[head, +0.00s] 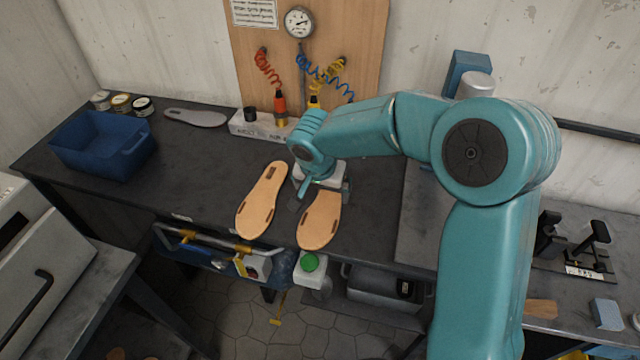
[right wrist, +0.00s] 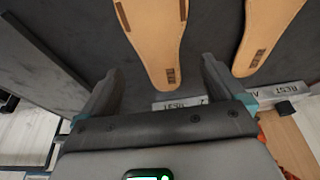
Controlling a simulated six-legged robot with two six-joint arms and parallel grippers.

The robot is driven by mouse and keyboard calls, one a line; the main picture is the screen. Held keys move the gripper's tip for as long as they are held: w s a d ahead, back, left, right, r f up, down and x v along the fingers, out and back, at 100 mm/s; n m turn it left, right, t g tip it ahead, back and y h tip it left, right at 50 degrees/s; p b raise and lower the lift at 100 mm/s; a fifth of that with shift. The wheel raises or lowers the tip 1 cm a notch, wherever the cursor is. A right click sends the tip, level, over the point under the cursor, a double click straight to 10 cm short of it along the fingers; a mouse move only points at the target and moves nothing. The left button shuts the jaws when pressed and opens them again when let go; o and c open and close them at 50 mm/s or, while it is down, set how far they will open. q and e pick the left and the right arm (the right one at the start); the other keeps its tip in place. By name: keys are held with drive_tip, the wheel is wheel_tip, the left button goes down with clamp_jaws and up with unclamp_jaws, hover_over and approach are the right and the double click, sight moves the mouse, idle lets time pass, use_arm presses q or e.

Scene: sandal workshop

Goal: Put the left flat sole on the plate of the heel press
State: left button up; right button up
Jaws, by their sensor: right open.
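Two tan flat soles lie side by side on the dark bench, a left one (head: 262,200) and a right one (head: 320,222), near ends close to the front edge. My right gripper (head: 321,196) is open over the far end of the right-hand sole. In the right wrist view that sole (right wrist: 156,40) has its end between the open fingers (right wrist: 160,72), not visibly gripped; the other sole (right wrist: 268,30) lies outside them. A blue machine with a silver cylinder (head: 469,75) stands behind my arm, which hides its lower part; I cannot tell whether it is the heel press. My left gripper is out of view.
A blue bin (head: 103,146), small tins (head: 122,103) and a grey sole-shaped piece (head: 195,117) are at the back left. A white rest block (head: 252,128) stands behind the soles. Black fixtures (head: 585,245) stand at the right. The bench left of the soles is clear.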

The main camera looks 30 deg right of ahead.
sight(326, 204)
drive_tip(key=shift+s+f, duration=0.15)
drive_tip(key=shift+f, duration=0.4)
drive_tip(key=x, duration=0.1)
drive_tip(key=b+x, duration=0.1)
drive_tip(key=x, duration=0.1)
drive_tip(key=shift+w+d+f, duration=0.1)
drive_tip(key=shift+w, duration=0.2)
drive_tip(key=f+b, duration=0.1)
drive_tip(key=b, duration=0.1)
drive_tip(key=shift+d+f+b, duration=0.1)
drive_tip(key=shift+f+b, duration=0.1)
drive_tip(key=shift+b, duration=0.1)
drive_tip(key=shift+f+b, duration=0.25)
drive_tip(key=shift+b, duration=0.1)
drive_tip(key=shift+w+d+f+b, duration=0.2)
drive_tip(key=shift+w+f+b, duration=0.1)
drive_tip(key=shift+f, duration=0.1)
drive_tip(key=shift+s+r, duration=0.2)
drive_tip(key=shift+w, duration=0.1)
drive_tip(key=c, duration=0.8)
